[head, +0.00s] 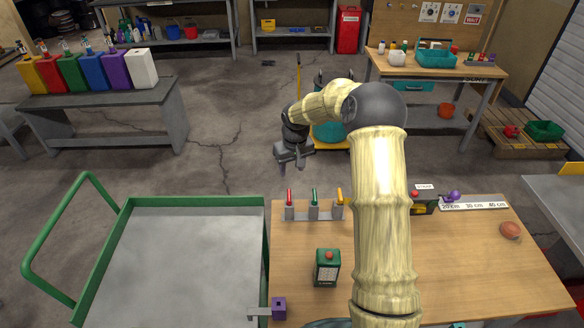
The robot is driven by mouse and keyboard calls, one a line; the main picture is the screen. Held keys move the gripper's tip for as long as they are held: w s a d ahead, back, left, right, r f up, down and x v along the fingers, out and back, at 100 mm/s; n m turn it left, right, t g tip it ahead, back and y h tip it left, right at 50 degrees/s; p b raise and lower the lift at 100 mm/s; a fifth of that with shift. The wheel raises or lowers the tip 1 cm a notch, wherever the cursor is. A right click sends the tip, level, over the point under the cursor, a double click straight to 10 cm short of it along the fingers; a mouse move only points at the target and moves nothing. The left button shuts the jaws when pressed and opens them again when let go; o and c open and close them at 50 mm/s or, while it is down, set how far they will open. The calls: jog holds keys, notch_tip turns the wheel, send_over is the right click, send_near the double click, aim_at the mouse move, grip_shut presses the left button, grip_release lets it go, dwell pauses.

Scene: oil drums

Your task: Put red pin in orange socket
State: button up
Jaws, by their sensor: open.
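A red pin (289,196) stands upright in a grey holder (290,214) at the back left of the near wooden table. A green pin (314,196) and an orange-yellow pin (339,196) stand to its right in the same row. I cannot tell for sure which thing is the orange socket; the holder under the orange-yellow pin is grey, and my arm covers the table to its right. My gripper (291,163) is open, with nothing seen between its fingers. It is in the air beyond the table's back edge, above the red pin in the picture.
A green-and-black box with a red top (327,267) stands on the near table (460,270). A purple block (279,308) sits at its front left. A green-framed cart (264,230) adjoins the left side. Colored containers (92,70) line a grey bench. Open floor lies behind.

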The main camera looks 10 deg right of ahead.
aim_at(289, 196)
jog(key=shift+f, duration=0.1)
jog(key=f+p, duration=0.1)
jog(key=f, duration=0.4)
jog(key=w+f+p, duration=0.1)
jog(key=f, duration=0.5)
jog(key=w+f+p, duration=0.1)
jog(key=f+p, duration=0.1)
jog(key=f, duration=0.4)
jog(key=shift+w+a, duration=0.2)
jog(key=shift+w, duration=0.05)
grip_shut()
